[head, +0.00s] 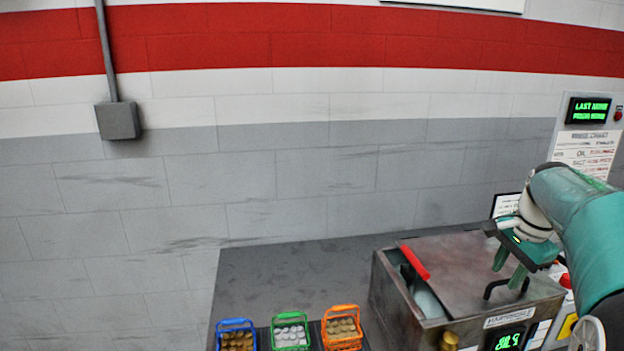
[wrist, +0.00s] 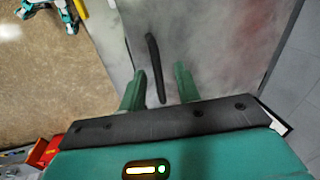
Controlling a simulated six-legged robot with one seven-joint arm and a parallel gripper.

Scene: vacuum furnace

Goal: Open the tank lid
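The tank (head: 388,284) is a worn metal box at the lower right of the head view. Its brown-grey lid (head: 455,262) lies flat over most of the top, and a gap shows at the left. A black bar handle (head: 490,291) is on the lid near its front right; it also shows in the wrist view (wrist: 151,50). My gripper (head: 509,267) is open above the handle. In the wrist view its two green fingers (wrist: 160,72) stand apart, one on each side of the handle's near end. I cannot tell whether they reach down around it.
A red bar (head: 414,262) lies across the gap at the tank's left. Blue (head: 237,335), green (head: 290,331) and orange (head: 342,327) baskets of round pieces stand left of the tank. A lit control panel (head: 510,340) is on its front. The dark tabletop behind the baskets is clear.

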